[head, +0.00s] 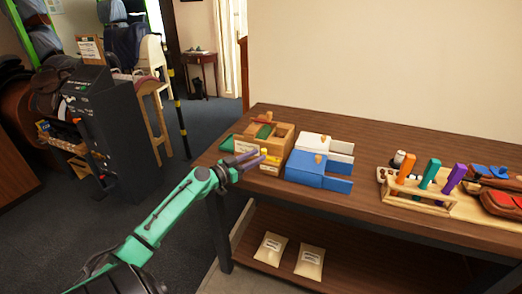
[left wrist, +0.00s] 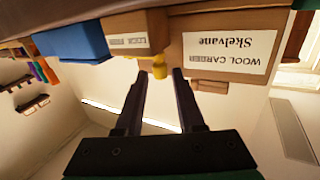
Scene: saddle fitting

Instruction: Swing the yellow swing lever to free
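The yellow swing lever (head: 268,156) is on the front of a wooden box labelled as a wool carder (head: 284,132), near the left end of the workbench. My left gripper (head: 246,160) is in front of the box, just left of the lever. In the left wrist view its dark fingers (left wrist: 159,82) are apart, with the knob showing between their tips. I cannot tell whether either finger touches it. My right gripper is not in view.
A blue and white box (head: 305,168) stands right of the carder box. A wooden rack with orange, green and purple handles (head: 418,192) is further right. Two packets (head: 309,262) lie on the lower shelf. A dark machine (head: 108,130) stands at the left, with open floor between.

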